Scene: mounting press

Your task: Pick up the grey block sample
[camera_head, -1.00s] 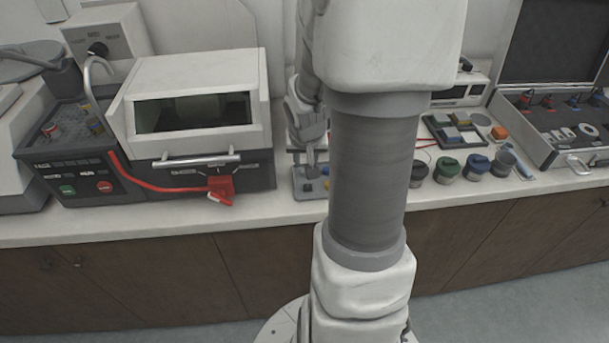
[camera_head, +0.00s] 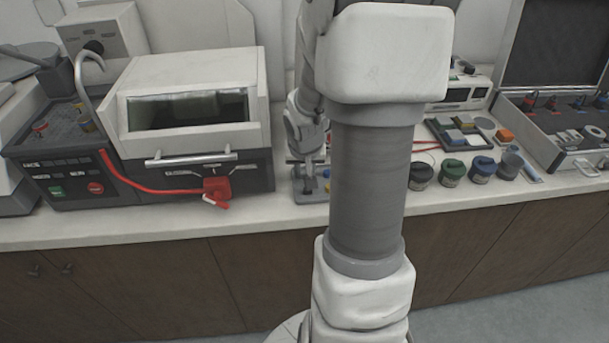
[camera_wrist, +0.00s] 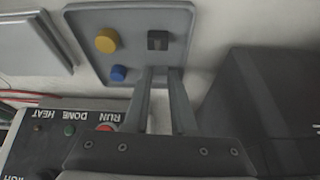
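The grey block sample (camera_wrist: 158,40) is a small dark grey square piece with a notch. It sits on a flat grey tray (camera_wrist: 128,15) in the wrist view, beside a yellow round sample (camera_wrist: 107,41) and a smaller blue one (camera_wrist: 118,73). My gripper (camera_wrist: 163,72) is open, its two fingers apart with nothing visible between them. The fingertips appear just short of the grey block, over the tray's near edge; their height above it is hard to tell. In the head view my arm partly covers the tray (camera_head: 312,197), and the grey block cannot be made out.
A control panel (camera_wrist: 70,125) and a dark housing (camera_wrist: 265,90) flank my gripper in the wrist view. Several lidded jars (camera_head: 453,171) and an open case (camera_head: 560,125) are at right.

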